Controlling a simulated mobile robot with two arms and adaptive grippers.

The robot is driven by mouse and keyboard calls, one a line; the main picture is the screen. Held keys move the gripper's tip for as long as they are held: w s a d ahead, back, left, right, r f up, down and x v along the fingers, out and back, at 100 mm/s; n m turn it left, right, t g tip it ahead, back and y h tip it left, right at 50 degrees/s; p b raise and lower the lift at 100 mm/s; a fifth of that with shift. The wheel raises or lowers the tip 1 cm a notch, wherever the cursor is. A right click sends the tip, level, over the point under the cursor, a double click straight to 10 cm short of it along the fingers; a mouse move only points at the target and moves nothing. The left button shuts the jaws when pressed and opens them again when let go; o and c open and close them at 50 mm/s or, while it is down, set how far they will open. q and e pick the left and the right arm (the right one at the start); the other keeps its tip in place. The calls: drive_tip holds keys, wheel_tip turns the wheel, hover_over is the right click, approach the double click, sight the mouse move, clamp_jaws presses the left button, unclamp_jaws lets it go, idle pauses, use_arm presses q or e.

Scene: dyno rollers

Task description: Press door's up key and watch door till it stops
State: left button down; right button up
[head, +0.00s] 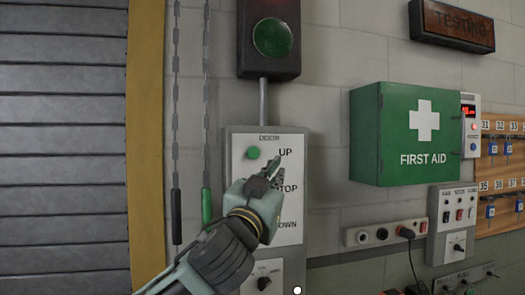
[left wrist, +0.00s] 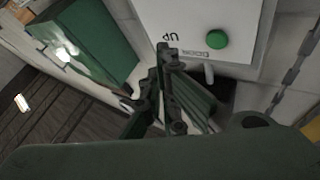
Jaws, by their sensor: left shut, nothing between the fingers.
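The door panel (head: 296,226) is a grey box with a white face, marked DOOR, UP, STOP and DOWN. Its round green up key (head: 253,153) sits left of the word UP; it also shows in the left wrist view (left wrist: 215,39). My left gripper (head: 277,164) is shut and empty in front of the panel. Its tips are right of the green key, just below UP, and apart from the key. Whether they touch the face I cannot tell. The gripper hides the stop and down keys. The grey slatted door (head: 62,150) fills the left side; its bottom edge is out of view.
A signal box with a green lamp (head: 273,38) is above the panel. Chains (head: 206,100) hang to its left, beside the yellow door frame (head: 147,140). A green first aid box (head: 405,135) juts out at the right. A socket strip (head: 384,234) runs below it.

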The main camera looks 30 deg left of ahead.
sight(255, 147)
use_arm(q)
drive_tip(key=s+r+t, duration=0.1)
drive_tip(key=s+r, duration=0.2)
drive_tip(key=r, duration=0.3)
drive_tip(key=shift+a+r, duration=0.15)
drive_tip(key=shift+a, duration=0.05)
drive_tip(key=shift+a, duration=0.1)
drive_tip(key=shift+w+a+p, duration=0.2)
drive_tip(key=shift+w+a, duration=1.25)
drive_tip(key=shift+a, duration=0.15)
drive_tip(key=shift+w+a+p, duration=0.2)
drive_tip(key=shift+w+a, duration=1.2)
drive_tip(key=shift+a, duration=0.2)
drive_tip(key=shift+a, duration=0.1)
